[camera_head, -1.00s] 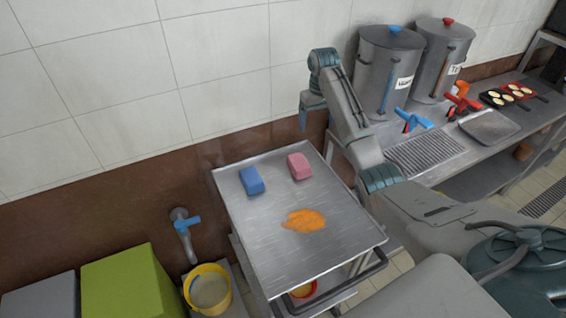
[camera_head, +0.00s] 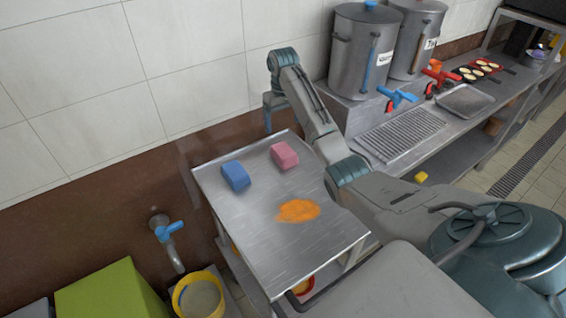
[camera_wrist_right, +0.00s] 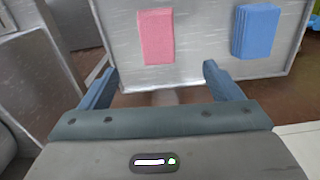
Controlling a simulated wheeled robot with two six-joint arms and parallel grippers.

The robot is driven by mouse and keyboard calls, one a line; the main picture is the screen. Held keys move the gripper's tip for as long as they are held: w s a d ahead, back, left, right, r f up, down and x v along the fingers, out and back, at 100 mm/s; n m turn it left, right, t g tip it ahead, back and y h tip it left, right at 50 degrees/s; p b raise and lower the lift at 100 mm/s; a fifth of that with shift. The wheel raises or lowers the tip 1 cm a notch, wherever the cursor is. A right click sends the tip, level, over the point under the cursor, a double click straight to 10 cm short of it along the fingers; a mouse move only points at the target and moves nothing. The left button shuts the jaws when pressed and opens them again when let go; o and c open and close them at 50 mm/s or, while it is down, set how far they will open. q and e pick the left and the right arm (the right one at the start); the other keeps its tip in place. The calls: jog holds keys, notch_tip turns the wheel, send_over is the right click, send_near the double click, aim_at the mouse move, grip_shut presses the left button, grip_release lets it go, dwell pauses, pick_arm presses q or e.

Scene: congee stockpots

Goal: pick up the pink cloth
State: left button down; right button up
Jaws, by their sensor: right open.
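The pink cloth (camera_head: 284,155) is a small folded block lying near the back edge of the steel cart top (camera_head: 262,250). A blue cloth (camera_head: 236,176) lies to its left. My right gripper (camera_head: 268,119) is above the cart's back edge, close to the pink cloth and apart from it. In the right wrist view the gripper (camera_wrist_right: 156,85) is open and empty, and the pink cloth (camera_wrist_right: 156,36) lies beyond and between its fingers. The blue cloth (camera_wrist_right: 256,31) is beyond the right finger. My left gripper is not in view.
An orange spill (camera_head: 298,210) lies on the cart top. Two steel stockpots (camera_head: 357,60) stand on the counter at the back right, by a drain grate (camera_head: 402,134). A yellow bucket (camera_head: 199,296) and a wall tap (camera_head: 166,232) are at the lower left.

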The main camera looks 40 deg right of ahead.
notch_tip(320, 180, down, 4)
jog(key=shift+s+d+r+b, duration=0.1)
jog(key=shift+s+d+b, duration=0.05)
jog(key=shift+b, duration=0.65)
jog(key=p, duration=0.1)
send_over(284, 150)
jog(key=f, duration=0.4)
jog(key=shift+s+a+f, duration=0.2)
jog(key=shift+a, duration=0.05)
jog(key=shift+f+p, duration=0.6)
jog(key=shift+f, duration=0.05)
notch_tip(284, 150, down, 4)
jog(key=shift+w+d+r+p, duration=0.15)
jog(key=shift+r+p, duration=0.1)
jog(key=shift+p, duration=0.35)
jog(key=shift+f, duration=0.4)
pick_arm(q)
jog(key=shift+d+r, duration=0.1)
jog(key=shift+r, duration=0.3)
pick_arm(e)
jog(key=shift+c, duration=0.4)
